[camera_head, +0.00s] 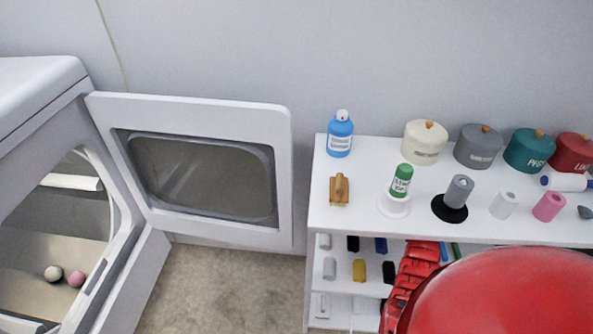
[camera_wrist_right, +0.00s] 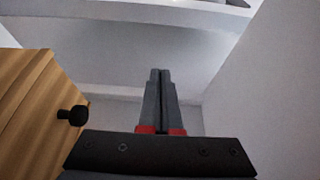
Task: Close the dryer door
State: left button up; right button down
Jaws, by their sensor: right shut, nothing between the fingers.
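The dryer door (camera_head: 206,109) is white with a dark window and stands wide open, swung out to the right of the dryer (camera_head: 35,90) in the head view. The dryer's drum opening is exposed, with a white ball (camera_head: 53,273) and a pink ball (camera_head: 76,279) inside. My right gripper (camera_wrist_right: 161,72) is shut and empty in the right wrist view, pointing towards a pale wall. The dryer door cannot be made out in that view. My left gripper is not in view. A red part of my own arm shows at the lower right of the head view.
A white shelf unit (camera_head: 400,229) stands right of the door, with a blue bottle (camera_head: 340,135), several canisters and spools on top. Carpeted floor (camera_head: 205,285) is clear below the door. A wooden cabinet (camera_wrist_right: 30,115) with a black knob (camera_wrist_right: 72,115) is left of my right gripper.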

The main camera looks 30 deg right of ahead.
aim_at(291, 201)
jog(key=w+a+p, duration=0.1)
jog(key=w+a, duration=0.3)
jog(key=a, duration=0.3)
jog(key=shift+w+a+p, duration=0.4)
jog(key=s+a+p, duration=0.2)
jog(key=s, duration=0.1)
jog(key=s+a+p, duration=0.2)
jog(key=s+a, duration=0.1)
jog(key=shift+s+a, duration=0.1)
jog(key=shift+a, duration=0.15)
dwell(0.5)
